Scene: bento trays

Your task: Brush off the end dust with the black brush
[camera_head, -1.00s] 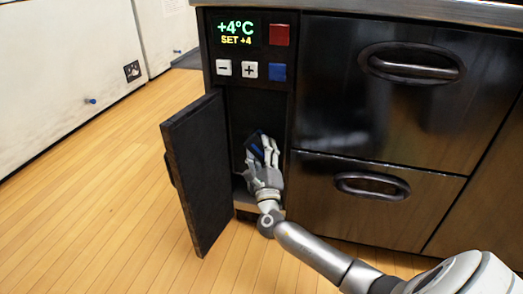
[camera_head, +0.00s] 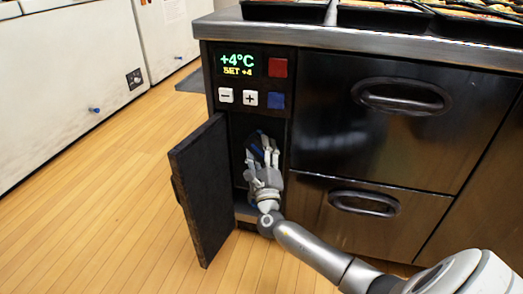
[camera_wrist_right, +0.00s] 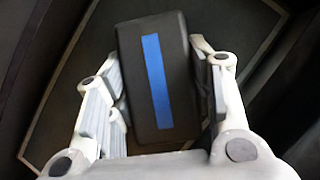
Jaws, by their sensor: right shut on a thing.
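The black brush (camera_wrist_right: 178,40) is a dark block with a blue stripe along its face, seen in the right wrist view. My right gripper (camera_wrist_right: 165,85) has its fingers on both sides of the brush and is shut on it. In the head view the right gripper (camera_head: 263,155) is inside the open compartment, with the dark brush partly hidden behind its fingers. My left gripper is not in view. I cannot make out any dust.
The compartment's black door (camera_head: 205,190) stands open on the left. A control panel (camera_head: 250,80) sits above the opening. Closed drawers (camera_head: 375,125) are to the right. Black trays (camera_head: 385,16) of food stand on the counter (camera_head: 300,35). The wooden floor (camera_head: 110,210) at left is clear.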

